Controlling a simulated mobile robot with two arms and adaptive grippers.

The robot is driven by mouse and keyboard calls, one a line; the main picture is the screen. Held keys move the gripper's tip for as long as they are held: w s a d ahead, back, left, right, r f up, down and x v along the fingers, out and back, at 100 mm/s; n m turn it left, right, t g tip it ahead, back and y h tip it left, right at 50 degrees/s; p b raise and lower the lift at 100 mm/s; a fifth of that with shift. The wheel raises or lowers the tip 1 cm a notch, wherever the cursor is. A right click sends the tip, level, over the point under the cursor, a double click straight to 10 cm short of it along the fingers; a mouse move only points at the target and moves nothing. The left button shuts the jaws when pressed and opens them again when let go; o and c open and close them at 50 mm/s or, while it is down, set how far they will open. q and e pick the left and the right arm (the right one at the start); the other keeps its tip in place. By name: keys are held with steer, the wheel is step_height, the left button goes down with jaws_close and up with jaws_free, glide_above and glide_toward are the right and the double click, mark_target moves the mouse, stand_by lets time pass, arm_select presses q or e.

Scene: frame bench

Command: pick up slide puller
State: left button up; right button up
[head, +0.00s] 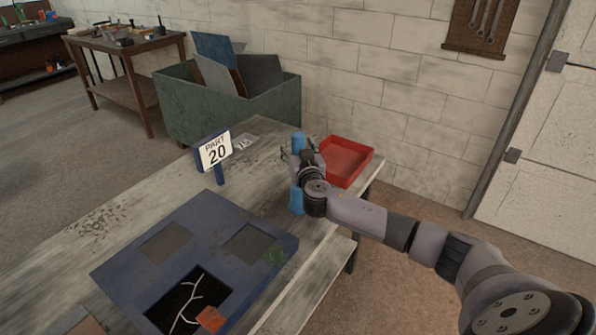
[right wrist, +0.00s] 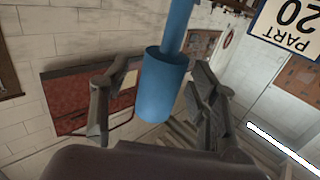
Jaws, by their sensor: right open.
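A blue tool, which I take to be the slide puller (head: 296,201), shows above and below my right gripper (head: 303,166) in the head view, near the far right end of the bench. In the right wrist view the blue tool (right wrist: 162,85) is a thick cylinder with a thinner shaft. It lies between the spread fingers of my right gripper (right wrist: 155,98), and a gap shows on its right side. The gripper is open and hides the tool's middle in the head view. Whether the tool touches the bench is unclear. My left gripper is not in view.
A red tray (head: 360,145) stands just right of the gripper. A "PART 20" sign (head: 215,150) stands to its left. A dark blue frame (head: 195,225) with recesses lies in front on the bench (head: 110,215). A green bin (head: 185,108) holding panels stands behind.

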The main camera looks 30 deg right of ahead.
jaws_close()
stand_by(0.8)
steer(key=shift+d+r, duration=0.1)
steer(key=shift+r, duration=0.05)
stand_by(0.4)
